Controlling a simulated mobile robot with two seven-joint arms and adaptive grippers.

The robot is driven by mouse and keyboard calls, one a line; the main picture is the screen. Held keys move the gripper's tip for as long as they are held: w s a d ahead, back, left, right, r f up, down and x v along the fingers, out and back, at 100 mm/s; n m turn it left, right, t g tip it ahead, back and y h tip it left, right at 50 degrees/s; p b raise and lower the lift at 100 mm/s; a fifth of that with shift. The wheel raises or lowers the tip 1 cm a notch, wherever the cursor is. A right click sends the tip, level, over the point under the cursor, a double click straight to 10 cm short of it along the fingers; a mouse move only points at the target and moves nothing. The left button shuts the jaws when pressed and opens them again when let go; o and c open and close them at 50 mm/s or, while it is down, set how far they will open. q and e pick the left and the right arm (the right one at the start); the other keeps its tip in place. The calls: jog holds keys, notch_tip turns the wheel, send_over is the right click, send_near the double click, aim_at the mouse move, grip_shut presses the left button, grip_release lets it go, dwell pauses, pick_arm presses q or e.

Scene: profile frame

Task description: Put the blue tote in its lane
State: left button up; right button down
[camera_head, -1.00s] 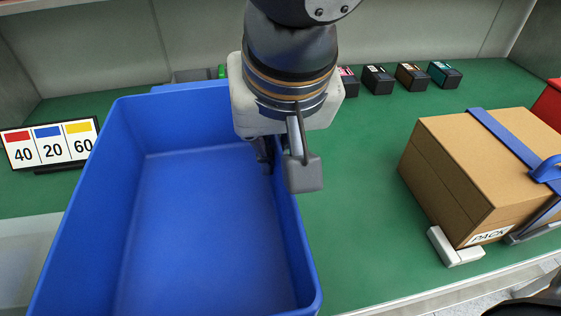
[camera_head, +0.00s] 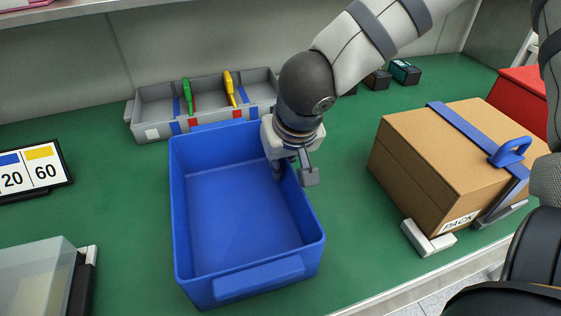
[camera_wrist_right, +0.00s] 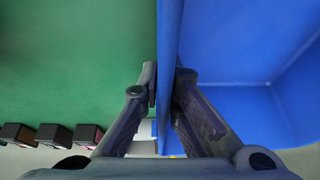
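The blue tote (camera_head: 250,279) is an empty, open-topped bin in the middle of the head view. It looks upright on or just above the green bench top; I cannot tell which. My right gripper (camera_head: 293,176) is at its right wall, one finger inside and one outside. In the right wrist view my right gripper (camera_wrist_right: 168,82) has its fingers close on both sides of the wall of the blue tote (camera_wrist_right: 225,45). The tote's far end is close to a grey divided tray (camera_head: 155,110) with red and blue marks. My left gripper is not in view.
A cardboard box (camera_head: 440,165) with a blue strap stands to the right, a red bin (camera_head: 520,98) behind it. A number sign (camera_head: 35,170) and a clear-lidded container (camera_head: 40,280) are at left. Small dark boxes (camera_head: 405,72) line the back. Green bench (camera_head: 120,220) left of the tote is clear.

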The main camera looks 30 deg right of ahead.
jog(key=c, duration=1.8)
grip_release()
jog(key=shift+f, duration=0.1)
